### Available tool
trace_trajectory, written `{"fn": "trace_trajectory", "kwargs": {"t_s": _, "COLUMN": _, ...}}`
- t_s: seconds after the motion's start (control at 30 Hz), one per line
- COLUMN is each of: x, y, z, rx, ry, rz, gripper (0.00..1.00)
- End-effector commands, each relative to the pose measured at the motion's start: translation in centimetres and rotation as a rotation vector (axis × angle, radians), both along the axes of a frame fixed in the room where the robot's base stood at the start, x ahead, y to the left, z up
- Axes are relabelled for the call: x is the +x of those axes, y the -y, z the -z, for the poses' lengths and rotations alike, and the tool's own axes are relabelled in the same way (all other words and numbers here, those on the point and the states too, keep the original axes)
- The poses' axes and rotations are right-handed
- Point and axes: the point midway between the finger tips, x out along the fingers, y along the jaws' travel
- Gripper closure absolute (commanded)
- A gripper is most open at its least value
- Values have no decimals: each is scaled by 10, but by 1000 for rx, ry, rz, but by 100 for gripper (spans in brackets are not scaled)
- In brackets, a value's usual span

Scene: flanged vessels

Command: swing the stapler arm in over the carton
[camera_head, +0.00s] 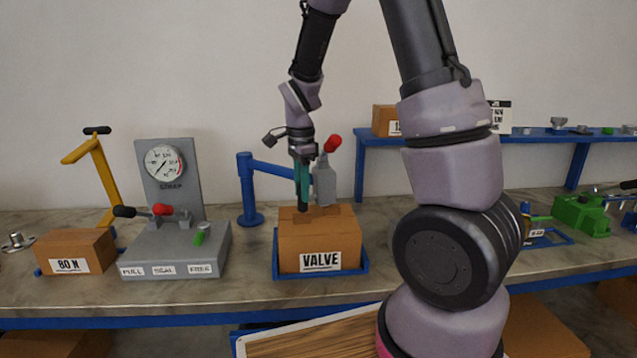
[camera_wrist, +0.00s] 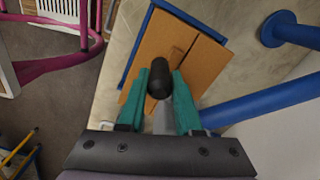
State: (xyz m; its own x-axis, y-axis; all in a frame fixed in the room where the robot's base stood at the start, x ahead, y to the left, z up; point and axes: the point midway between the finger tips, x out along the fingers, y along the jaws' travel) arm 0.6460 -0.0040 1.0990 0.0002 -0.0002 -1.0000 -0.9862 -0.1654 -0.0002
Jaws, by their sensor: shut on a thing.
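The stapler arm is a blue bar (camera_head: 275,170) on a blue post (camera_head: 246,192), with a grey head (camera_head: 325,186) and a red-tipped lever (camera_head: 333,143). In the head view the grey head appears above the brown VALVE carton (camera_head: 318,238), towards its back; the exact gap is unclear. My gripper (camera_head: 303,200) hangs beside the head. In the wrist view its teal fingers (camera_wrist: 160,92) are closed around a black handle (camera_wrist: 160,76), with the carton (camera_wrist: 205,62) beyond. The blue bar (camera_wrist: 265,100) and post (camera_wrist: 288,28) lie to the right there.
The carton sits in a blue tray (camera_head: 366,268). Left of it stands a grey gauge press (camera_head: 165,262) with levers, then an 80 N carton (camera_head: 76,250) and a yellow stand (camera_head: 98,170). A blue shelf (camera_head: 540,136) stands behind at right. Bench is bare around the post.

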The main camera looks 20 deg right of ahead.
Motion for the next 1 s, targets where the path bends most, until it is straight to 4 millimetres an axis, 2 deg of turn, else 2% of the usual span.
{"fn": "trace_trajectory", "kwargs": {"t_s": 0.1, "x": -6, "y": -17, "z": 0, "rx": 1, "ry": -1, "rz": -10, "gripper": 100}}
{"fn": "trace_trajectory", "kwargs": {"t_s": 0.3, "x": -11, "y": -32, "z": 0, "rx": 1, "ry": -1, "rz": -11, "gripper": 100}}
{"fn": "trace_trajectory", "kwargs": {"t_s": 0.77, "x": -12, "y": -38, "z": 0, "rx": 5, "ry": -3, "rz": -13, "gripper": 100}}
{"fn": "trace_trajectory", "kwargs": {"t_s": 0.8, "x": -12, "y": -39, "z": 0, "rx": 5, "ry": -3, "rz": -13, "gripper": 58}}
{"fn": "trace_trajectory", "kwargs": {"t_s": 0.87, "x": -12, "y": -38, "z": 0, "rx": 4, "ry": -2, "rz": -13, "gripper": 36}}
{"fn": "trace_trajectory", "kwargs": {"t_s": 1.0, "x": -12, "y": -37, "z": 0, "rx": 3, "ry": -1, "rz": -11, "gripper": 36}}
